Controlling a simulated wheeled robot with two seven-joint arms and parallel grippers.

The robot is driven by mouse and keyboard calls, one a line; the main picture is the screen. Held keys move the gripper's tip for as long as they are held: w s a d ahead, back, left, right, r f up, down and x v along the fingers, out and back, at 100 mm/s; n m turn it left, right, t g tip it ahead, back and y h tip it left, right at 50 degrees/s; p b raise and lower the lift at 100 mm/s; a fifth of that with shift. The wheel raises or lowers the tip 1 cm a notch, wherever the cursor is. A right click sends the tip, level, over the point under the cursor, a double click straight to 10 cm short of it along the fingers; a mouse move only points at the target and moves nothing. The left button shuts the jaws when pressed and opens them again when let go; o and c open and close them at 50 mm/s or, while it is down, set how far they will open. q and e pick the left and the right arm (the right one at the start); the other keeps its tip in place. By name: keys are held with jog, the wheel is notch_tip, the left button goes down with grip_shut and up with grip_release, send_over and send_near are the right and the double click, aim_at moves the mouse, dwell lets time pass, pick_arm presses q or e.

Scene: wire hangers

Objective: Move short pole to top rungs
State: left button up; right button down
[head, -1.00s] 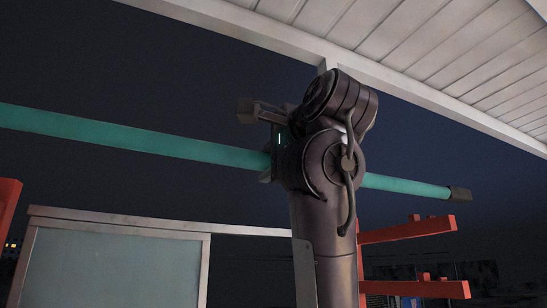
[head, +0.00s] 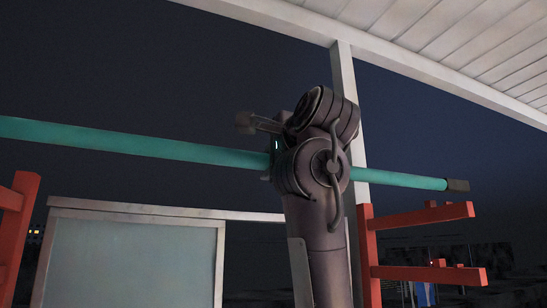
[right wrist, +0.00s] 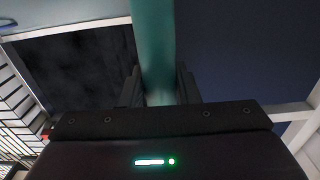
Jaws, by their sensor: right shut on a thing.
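My right gripper (head: 268,160) is shut on the pole, partly hidden behind my own wrist. In the right wrist view the pole (right wrist: 153,45) passes between the two dark fingers (right wrist: 158,88). The right rack has a red upper rung (head: 425,216) and a red lower rung (head: 430,274). The pole's capped end is above and near the right upper rung. A red left rack post (head: 18,225) stands at the left edge. My left gripper is out of view.
A white slatted roof (head: 470,45) slopes overhead, with a white post (head: 345,85) behind my right arm. A framed pale panel (head: 135,265) stands below the pole between the racks. Open dark sky lies around the pole.

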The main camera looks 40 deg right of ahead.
jog(key=shift+p+x, duration=0.7)
jog(key=shift+x, duration=1.1)
jog(key=shift+w+d, duration=0.1)
jog(key=shift+w, duration=0.1)
jog(key=shift+f+b, duration=1.4)
jog(key=shift+f, duration=0.1)
jog(key=shift+s, duration=0.1)
jog(key=c, duration=1)
grip_release()
jog(key=shift+f, duration=0.1)
